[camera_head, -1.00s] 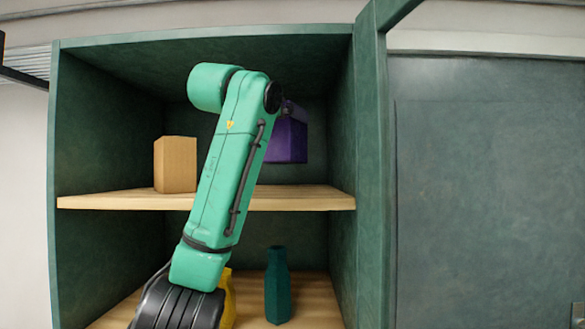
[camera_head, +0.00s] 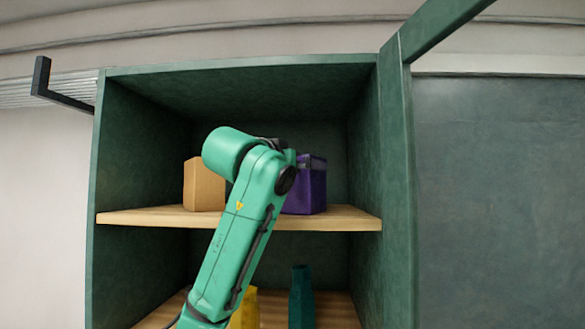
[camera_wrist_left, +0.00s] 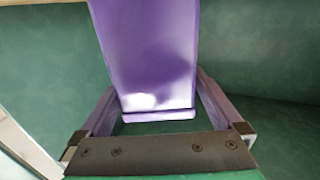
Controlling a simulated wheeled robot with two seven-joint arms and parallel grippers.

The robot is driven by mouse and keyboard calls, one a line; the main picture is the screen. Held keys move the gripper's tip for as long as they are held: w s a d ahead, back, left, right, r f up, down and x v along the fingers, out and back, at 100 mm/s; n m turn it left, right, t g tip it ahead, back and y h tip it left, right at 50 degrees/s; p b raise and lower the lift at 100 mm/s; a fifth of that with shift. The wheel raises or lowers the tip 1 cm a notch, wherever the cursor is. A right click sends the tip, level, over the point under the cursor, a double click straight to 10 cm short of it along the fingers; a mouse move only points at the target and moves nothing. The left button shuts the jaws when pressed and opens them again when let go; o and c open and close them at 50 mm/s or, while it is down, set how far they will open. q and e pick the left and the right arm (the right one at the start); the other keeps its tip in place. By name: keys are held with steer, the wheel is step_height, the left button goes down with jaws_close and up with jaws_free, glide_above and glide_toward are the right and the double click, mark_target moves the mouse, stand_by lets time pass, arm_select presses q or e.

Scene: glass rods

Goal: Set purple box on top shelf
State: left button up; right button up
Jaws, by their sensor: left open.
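The purple box (camera_head: 312,188) stands upright on the wooden top shelf (camera_head: 345,217) of the green cabinet, toward its right side. My left arm crosses in front and hides part of the box's left side. In the left wrist view the purple box (camera_wrist_left: 153,55) sits between the two fingers of my left gripper (camera_wrist_left: 160,95), which is open with gaps beside the box. The gripper is hidden behind my arm in the head view. My right gripper is not in view.
A tan box (camera_head: 203,185) stands on the same shelf to the left. A yellow object (camera_head: 246,308) and a dark teal bottle-shaped object (camera_head: 302,298) stand on the lower shelf. The cabinet's right side wall (camera_head: 365,150) is close to the purple box.

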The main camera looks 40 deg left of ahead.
arm_select(q)
steer(key=b+v, duration=0.1)
steer(key=v, duration=0.1)
steer(key=b+v, duration=0.1)
steer(key=v, duration=0.1)
steer(key=b+v, duration=0.1)
steer(key=v, duration=0.1)
steer(key=shift+d+f+b, duration=0.1)
steer(key=shift+f+b, duration=0.3)
steer(key=v, duration=0.1)
steer(key=b+v, duration=0.1)
steer(key=v, duration=0.3)
steer(key=shift+r, duration=0.35)
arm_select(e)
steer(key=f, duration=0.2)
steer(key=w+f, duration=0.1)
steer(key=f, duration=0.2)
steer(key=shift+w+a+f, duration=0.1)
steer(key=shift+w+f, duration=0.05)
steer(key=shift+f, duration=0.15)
arm_select(q)
steer(key=shift+s, duration=0.15)
